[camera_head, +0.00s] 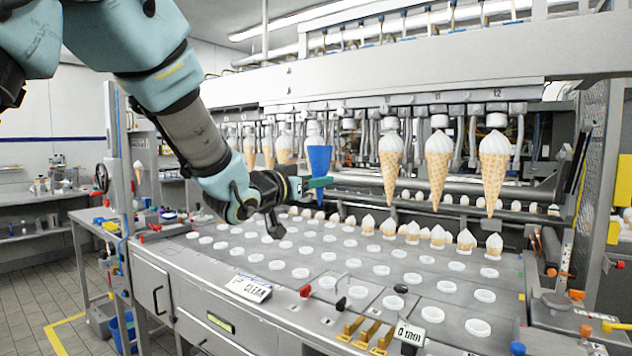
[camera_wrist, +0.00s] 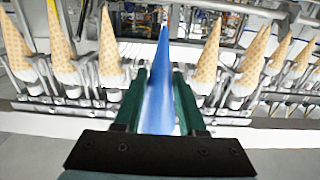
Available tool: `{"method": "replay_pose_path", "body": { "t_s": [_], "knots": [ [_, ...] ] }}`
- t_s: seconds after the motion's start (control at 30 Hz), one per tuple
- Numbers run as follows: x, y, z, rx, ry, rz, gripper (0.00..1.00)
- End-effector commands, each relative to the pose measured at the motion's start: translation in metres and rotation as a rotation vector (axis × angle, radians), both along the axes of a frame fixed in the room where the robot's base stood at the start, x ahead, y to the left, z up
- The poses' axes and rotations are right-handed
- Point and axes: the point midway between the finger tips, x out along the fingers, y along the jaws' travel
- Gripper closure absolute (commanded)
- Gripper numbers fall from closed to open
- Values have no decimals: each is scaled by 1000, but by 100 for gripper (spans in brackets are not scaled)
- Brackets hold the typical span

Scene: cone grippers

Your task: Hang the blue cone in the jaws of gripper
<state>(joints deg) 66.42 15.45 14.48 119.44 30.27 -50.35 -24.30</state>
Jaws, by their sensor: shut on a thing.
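The blue cone (camera_head: 319,158) is upright in the head view, wide end up and tip down. My gripper (camera_head: 318,182), with green fingers, is shut on it from the left. In the wrist view, which shows the scene upside down, the blue cone (camera_wrist: 160,105) stands between the two green fingers (camera_wrist: 161,95). A row of overhead jaws holds waffle cones with white tops, such as one (camera_head: 390,160) to the right. A jaw (camera_head: 348,124) just right of the blue cone looks empty. The blue cone overlaps a white top behind it; I cannot tell their distance or whether they touch.
More hanging cones stand right (camera_head: 438,165) and left (camera_head: 267,150) of the blue one. Below is a grey deck (camera_head: 330,260) with rows of white round holders and small white-topped cones.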

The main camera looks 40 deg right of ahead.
Motion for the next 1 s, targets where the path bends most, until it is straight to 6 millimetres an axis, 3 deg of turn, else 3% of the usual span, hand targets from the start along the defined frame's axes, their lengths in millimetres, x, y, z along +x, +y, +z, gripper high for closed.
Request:
{"method": "replay_pose_path", "body": {
  "t_s": [0.1,0.7,1.0],
  "knots": [
    [1,1,0,-2,-4,0,100],
    [15,-56,1,-2,-3,0,100],
    [17,-62,1,-2,-4,0,100]
  ]
}}
